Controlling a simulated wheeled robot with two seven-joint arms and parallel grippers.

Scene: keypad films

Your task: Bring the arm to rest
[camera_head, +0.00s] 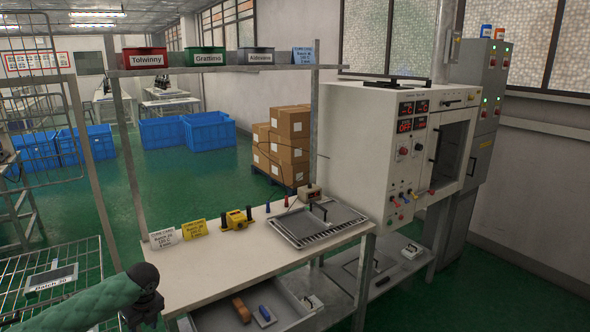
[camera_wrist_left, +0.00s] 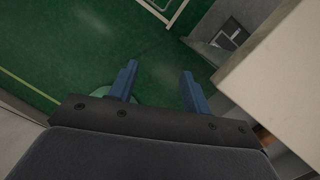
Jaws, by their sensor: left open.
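My left arm, in a green padded sleeve, comes in at the bottom left of the head view. Its black wrist end is left of the bench's front left corner; the fingers cannot be made out there. In the left wrist view my left gripper (camera_wrist_left: 159,70) has its two blue fingers apart, with nothing between them. Green floor shows beyond them, and a pale bench edge (camera_wrist_left: 265,75) lies to the right. My right gripper is in neither view.
A wire rack (camera_head: 88,262) stands at left. A white oven cabinet (camera_head: 360,130) stands at right. Blue crates (camera_head: 208,132) and cartons (camera_head: 290,150) are behind, with open green floor between.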

